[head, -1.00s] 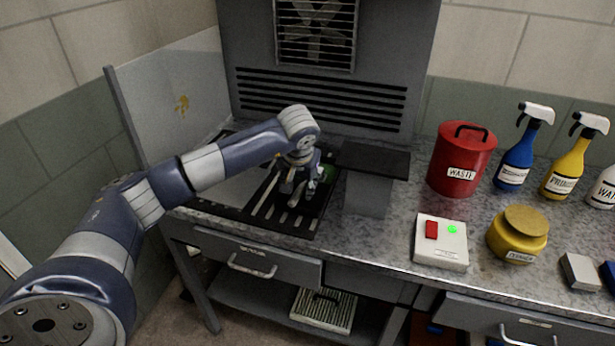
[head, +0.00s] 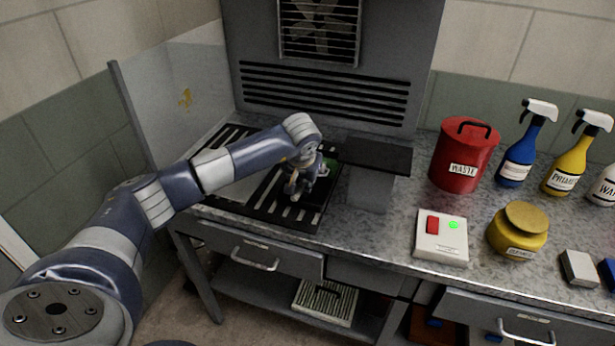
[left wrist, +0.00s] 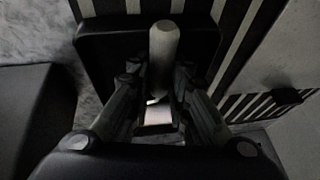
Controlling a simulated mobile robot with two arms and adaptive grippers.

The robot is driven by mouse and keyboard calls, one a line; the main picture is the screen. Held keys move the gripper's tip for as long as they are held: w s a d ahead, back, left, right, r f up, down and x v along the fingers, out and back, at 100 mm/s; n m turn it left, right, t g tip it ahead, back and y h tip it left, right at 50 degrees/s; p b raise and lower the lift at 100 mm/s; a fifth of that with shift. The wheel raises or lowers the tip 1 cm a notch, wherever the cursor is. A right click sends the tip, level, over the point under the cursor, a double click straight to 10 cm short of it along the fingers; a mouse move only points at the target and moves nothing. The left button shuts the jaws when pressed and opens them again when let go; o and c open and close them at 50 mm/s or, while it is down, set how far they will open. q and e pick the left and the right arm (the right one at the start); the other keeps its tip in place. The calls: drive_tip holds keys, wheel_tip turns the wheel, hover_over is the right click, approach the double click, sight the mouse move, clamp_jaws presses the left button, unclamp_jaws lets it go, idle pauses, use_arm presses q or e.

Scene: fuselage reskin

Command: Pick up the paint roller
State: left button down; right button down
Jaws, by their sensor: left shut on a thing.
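My left gripper (head: 298,186) is low over the black slotted grate at the back left of the bench. In the left wrist view its two fingers (left wrist: 158,92) are shut on a pale, rounded cylinder, which I take as part of the paint roller (left wrist: 164,48). Its far end lies over a dark tray (left wrist: 98,42). In the head view the gripper hides most of the roller, and a small green patch (head: 330,167) shows just right of the gripper. I cannot tell whether the roller touches the tray. My right gripper is not in view.
A grey stand with a dark top (head: 376,156) is close right of the gripper. A vented panel (head: 325,92) rises behind, and a pale side panel (head: 190,90) stands left. Right are a red waste can (head: 462,158), switch box (head: 441,238), yellow jar (head: 517,230) and spray bottles (head: 520,150).

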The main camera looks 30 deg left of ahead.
sight(302, 184)
use_arm(q)
wheel_tip(302, 184, up, 9)
drive_tip(key=shift+f+b, duration=0.1)
drive_tip(key=shift+b, duration=0.95)
drive_tip(key=shift+r, duration=0.6)
